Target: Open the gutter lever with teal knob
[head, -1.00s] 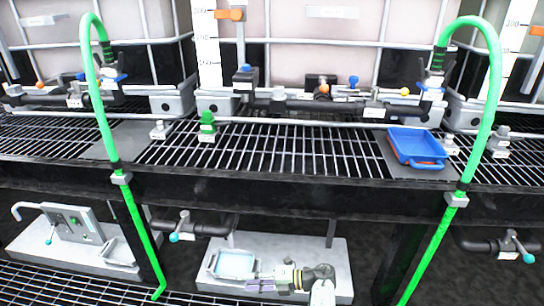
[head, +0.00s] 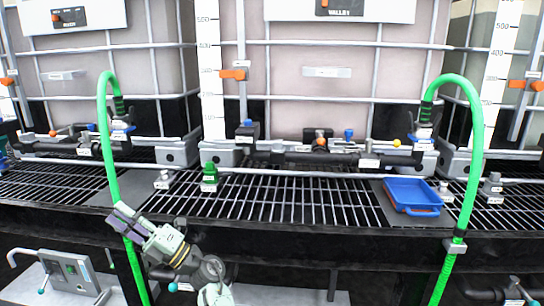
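Below the grated shelf, a pipe valve lever with a teal knob (head: 173,287) shows at lower left, partly hidden by my arm. A similar valve lever (head: 514,291) is at the lower right, cut by the bottom edge. I cannot tell from labels which is the gutter lever, or whether either is open. My gripper (head: 116,217) is raised at left, in front of the shelf edge and the left green hose.
Green hoses (head: 104,130) (head: 476,130) hang down at left and right. The dark shelf edge (head: 300,245) runs across above the levers. A blue tray (head: 411,191) and green fitting (head: 209,172) stand on the grating. A grey panel (head: 70,270) and another teal-tipped tap (head: 42,290) are lower left.

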